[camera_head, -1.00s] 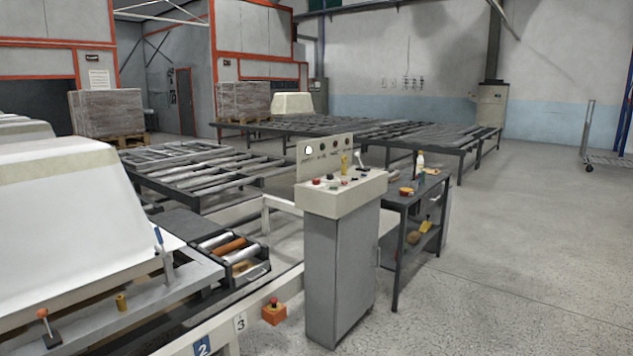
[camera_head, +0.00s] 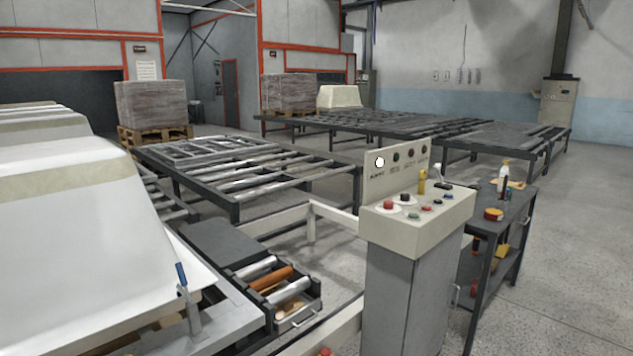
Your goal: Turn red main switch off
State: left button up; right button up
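A control console (camera_head: 402,290) with a grey cabinet and a cream sloping top stands right of centre. A yellow upright part (camera_head: 422,182) stands at the back of the top. The upright back panel (camera_head: 400,168) carries a bright white round lamp (camera_head: 380,162) and dark round fittings. Neither of my grippers is in view.
A dark side table (camera_head: 512,215) with a bottle and small items stands right of the console. A roller table (camera_head: 235,165) lies behind it. A white tub shell (camera_head: 90,240) and an open drawer of rollers (camera_head: 275,285) are at the left. Floor (camera_head: 580,270) at the right is clear.

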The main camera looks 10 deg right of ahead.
aim_at(388, 204)
jog(key=z, duration=0.3)
jog(key=i, duration=1.95)
jog(key=z, duration=0.9)
